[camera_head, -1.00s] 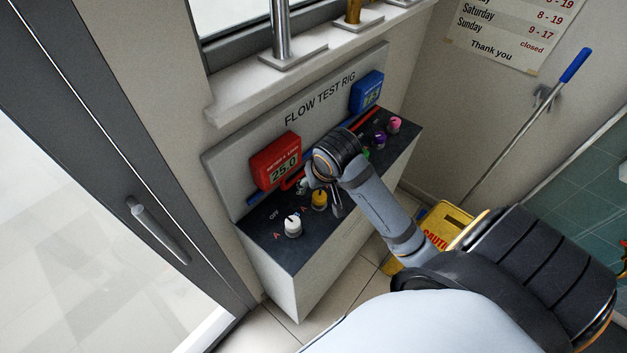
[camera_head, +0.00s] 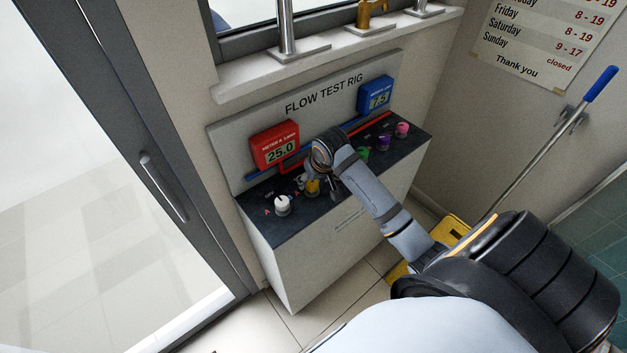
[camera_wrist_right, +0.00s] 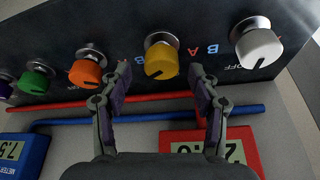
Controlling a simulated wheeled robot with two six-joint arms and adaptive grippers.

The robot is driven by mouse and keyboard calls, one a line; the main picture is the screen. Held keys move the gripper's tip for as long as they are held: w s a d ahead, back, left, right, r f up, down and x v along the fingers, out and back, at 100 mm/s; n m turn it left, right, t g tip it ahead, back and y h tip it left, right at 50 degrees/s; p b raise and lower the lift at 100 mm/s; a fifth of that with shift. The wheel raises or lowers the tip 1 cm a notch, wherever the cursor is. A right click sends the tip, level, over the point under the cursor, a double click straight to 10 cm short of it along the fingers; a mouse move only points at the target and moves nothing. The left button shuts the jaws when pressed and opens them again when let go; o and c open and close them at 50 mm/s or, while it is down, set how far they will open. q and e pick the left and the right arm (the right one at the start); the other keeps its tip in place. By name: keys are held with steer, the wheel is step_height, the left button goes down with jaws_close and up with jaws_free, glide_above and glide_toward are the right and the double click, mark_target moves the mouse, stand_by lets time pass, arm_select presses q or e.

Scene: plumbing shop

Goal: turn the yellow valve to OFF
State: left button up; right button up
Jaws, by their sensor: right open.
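The yellow valve (camera_wrist_right: 161,61) is a round knob on the dark top of the test rig. In the right wrist view it stands upright between and beyond the two fingertips of my right gripper (camera_wrist_right: 157,80), which is open and empty; the fingers look apart from it. In the head view the yellow valve (camera_head: 313,187) is partly covered by my right gripper (camera_head: 318,188), which is over the panel. An OFF label (camera_wrist_right: 246,68) shows close to the white valve (camera_wrist_right: 259,48). My left gripper is not in view.
An orange valve (camera_wrist_right: 85,71) and the white valve flank the yellow one. Green, purple and pink (camera_head: 402,129) valves stand farther right in the head view. A red meter (camera_head: 275,146) and a blue meter (camera_head: 376,97) stand behind. A door (camera_head: 150,150) is at left.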

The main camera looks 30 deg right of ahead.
steer(key=shift+w+f, duration=0.3)
steer(key=shift+f, duration=0.25)
steer(key=shift+w+f, duration=0.2)
steer(key=shift+f, duration=0.2)
steer(key=shift+c, duration=0.9)
steer(key=c, duration=1)
steer(key=shift+r+n+y+p, duration=0.3)
steer(key=shift+n+p, duration=0.5)
steer(key=shift+p, duration=0.45)
steer(key=n+y+p, duration=0.1)
steer(key=n+p, duration=0.1)
steer(key=shift+d+n, duration=0.15)
steer(key=shift+n, duration=0.15)
steer(key=shift+f+n+y+p, duration=0.1)
steer(key=shift+n+y+p, duration=0.35)
steer(key=shift+n, duration=0.45)
steer(key=shift+f+n+g+y, duration=0.1)
steer(key=shift+n+g+y, duration=0.25)
steer(key=shift+n, duration=0.55)
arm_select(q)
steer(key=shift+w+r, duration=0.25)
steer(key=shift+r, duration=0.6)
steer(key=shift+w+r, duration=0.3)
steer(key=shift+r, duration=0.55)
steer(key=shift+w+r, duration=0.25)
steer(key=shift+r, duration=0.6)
arm_select(e)
steer(key=shift+w+n+g+y, duration=0.1)
steer(key=shift+n+g+y, duration=0.35)
steer(key=shift+n, duration=1.45)
